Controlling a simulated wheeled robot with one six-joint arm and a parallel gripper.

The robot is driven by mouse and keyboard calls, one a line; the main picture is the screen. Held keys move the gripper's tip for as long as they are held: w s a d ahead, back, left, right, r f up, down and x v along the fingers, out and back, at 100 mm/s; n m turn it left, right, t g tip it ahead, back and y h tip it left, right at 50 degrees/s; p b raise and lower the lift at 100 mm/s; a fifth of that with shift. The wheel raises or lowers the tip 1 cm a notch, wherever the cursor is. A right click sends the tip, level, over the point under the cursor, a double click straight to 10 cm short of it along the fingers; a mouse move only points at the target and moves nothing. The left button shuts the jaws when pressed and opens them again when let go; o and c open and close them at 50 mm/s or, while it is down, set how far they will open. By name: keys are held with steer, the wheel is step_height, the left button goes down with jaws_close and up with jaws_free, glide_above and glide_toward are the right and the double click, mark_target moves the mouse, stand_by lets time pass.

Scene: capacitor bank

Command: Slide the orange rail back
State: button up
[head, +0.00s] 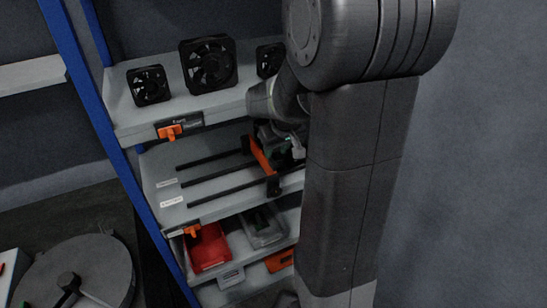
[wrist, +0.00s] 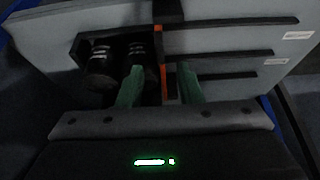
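The orange rail (head: 262,156) lies across the black slide bars on the middle shelf, with black blocks at its ends. In the wrist view the orange rail (wrist: 164,79) shows as a thin strip between my green fingers. My gripper (head: 284,147) is at the rail's right side in the head view, partly hidden by my arm. In the wrist view my gripper (wrist: 160,84) is open, one finger on each side of the rail, with visible gaps. Dark cylinders (wrist: 100,72) stand left of the rail, close to the left finger.
Black slide bars (head: 219,182) run along the shelf; the stretch left of the rail is clear. Fans (head: 208,64) stand on the shelf above, with an orange clip (head: 169,131) on its front. A red bin (head: 207,247) sits below. A blue post (head: 108,130) borders the left.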

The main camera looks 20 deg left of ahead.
mark_target(272, 160)
steer(key=shift+x, duration=2.7)
jaws_close()
